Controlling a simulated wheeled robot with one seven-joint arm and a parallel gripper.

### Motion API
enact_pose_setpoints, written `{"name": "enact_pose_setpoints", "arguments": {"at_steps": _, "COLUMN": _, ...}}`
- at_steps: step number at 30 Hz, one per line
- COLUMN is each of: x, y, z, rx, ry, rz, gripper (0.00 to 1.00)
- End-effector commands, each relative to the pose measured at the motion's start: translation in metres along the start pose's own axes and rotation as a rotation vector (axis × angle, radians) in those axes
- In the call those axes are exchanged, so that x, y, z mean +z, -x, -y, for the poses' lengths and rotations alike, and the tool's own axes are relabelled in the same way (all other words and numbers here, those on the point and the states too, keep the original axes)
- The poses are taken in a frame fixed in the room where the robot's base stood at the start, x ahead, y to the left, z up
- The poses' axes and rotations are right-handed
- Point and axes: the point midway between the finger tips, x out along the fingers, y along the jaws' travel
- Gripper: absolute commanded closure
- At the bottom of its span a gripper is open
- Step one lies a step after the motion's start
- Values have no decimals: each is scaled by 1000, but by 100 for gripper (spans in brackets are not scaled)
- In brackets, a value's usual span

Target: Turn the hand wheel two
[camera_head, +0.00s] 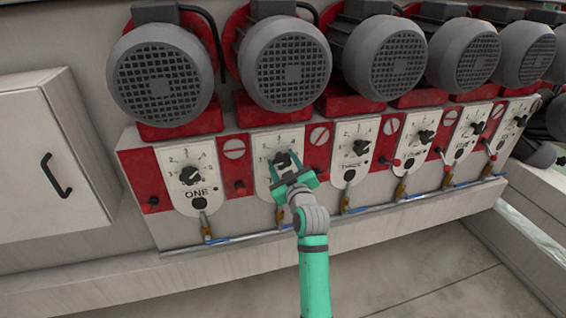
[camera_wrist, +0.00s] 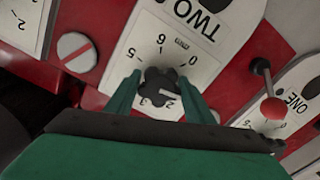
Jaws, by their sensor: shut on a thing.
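Hand wheel two is a dark lobed knob (camera_wrist: 160,87) on a white dial plate (camera_wrist: 200,58) lettered TWO, with numbers around it in the wrist view. In the head view this knob (camera_head: 282,159) is on the second plate from the left, partly covered by my gripper. My gripper (camera_wrist: 158,92) has its green fingers on either side of the knob and is shut on it. In the head view my gripper (camera_head: 285,172) reaches the plate from below. A white mark on the knob points toward the right in the wrist view.
Knob one (camera_head: 190,175) is on the plate to the left, and knob three (camera_head: 361,147) is to the right. A red-tipped lever (camera_wrist: 271,107) stands out near plate ONE. Grey motors (camera_head: 285,62) overhang the panel.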

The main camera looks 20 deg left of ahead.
Motion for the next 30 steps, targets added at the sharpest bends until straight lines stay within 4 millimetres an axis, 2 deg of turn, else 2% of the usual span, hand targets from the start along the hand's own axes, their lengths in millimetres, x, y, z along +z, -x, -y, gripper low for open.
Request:
{"name": "enact_pose_setpoints", "arguments": {"at_steps": 16, "x": 0, "y": 0, "z": -2, "rx": 3, "ry": 26, "rz": 0, "gripper": 74}}
{"name": "enact_pose_setpoints", "arguments": {"at_steps": 17, "x": 0, "y": 0, "z": -2, "rx": 3, "ry": 26, "rz": 0, "gripper": 47}}
{"name": "enact_pose_setpoints", "arguments": {"at_steps": 18, "x": 0, "y": 0, "z": -2, "rx": 3, "ry": 25, "rz": 0, "gripper": 37}}
{"name": "enact_pose_setpoints", "arguments": {"at_steps": 19, "x": 0, "y": 0, "z": -2, "rx": 2, "ry": 25, "rz": 0, "gripper": 33}}
{"name": "enact_pose_setpoints", "arguments": {"at_steps": 30, "x": 0, "y": 4, "z": 1, "rx": -1, "ry": 24, "rz": -1, "gripper": 33}}
